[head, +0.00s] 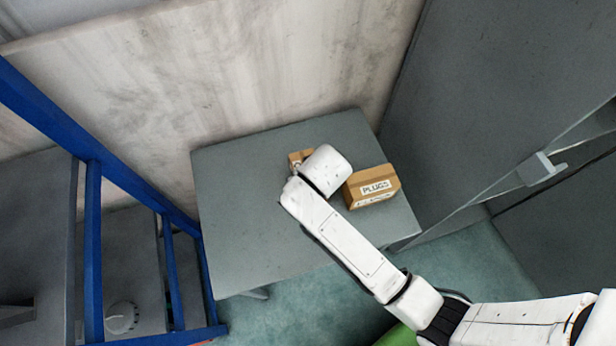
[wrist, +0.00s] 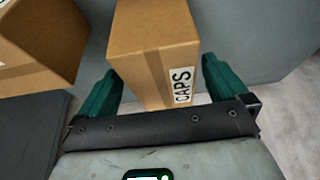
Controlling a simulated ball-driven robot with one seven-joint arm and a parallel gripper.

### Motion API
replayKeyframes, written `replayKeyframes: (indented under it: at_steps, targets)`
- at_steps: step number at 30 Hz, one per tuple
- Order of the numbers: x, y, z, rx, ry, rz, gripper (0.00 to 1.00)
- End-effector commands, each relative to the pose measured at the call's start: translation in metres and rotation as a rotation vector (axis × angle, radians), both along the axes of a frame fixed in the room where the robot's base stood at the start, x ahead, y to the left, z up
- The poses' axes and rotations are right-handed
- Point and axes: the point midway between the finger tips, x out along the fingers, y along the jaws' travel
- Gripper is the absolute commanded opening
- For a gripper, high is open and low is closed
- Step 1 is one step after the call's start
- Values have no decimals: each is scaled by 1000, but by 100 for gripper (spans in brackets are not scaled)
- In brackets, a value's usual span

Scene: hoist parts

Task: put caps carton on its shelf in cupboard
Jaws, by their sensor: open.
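The caps carton (wrist: 150,45) is a brown cardboard box with a white CAPS label. In the wrist view it stands between the two green fingers of my gripper (wrist: 158,88), which is open with a finger on either side. Whether the fingers touch it I cannot tell. In the head view a small part of a brown carton (head: 297,158) shows beside my white wrist, on the grey table (head: 240,190); my wrist hides the rest of it and the fingers. I cannot make out the cupboard's shelf for the carton.
A larger brown carton labelled PLUGS (head: 372,188) stands on the table just right of my wrist. A blue frame (head: 93,240) stands left of the table. Tall grey panels (head: 480,100) rise at the right. The table's left part is bare.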

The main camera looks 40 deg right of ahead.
Motion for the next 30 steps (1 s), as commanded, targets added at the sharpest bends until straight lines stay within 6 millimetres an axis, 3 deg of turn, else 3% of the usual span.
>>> replayKeyframes:
  at_steps: [9,30]
  targets:
    - [16,-4,-32,-1,1,0,100]
    - [17,-4,-39,0,1,0,100]
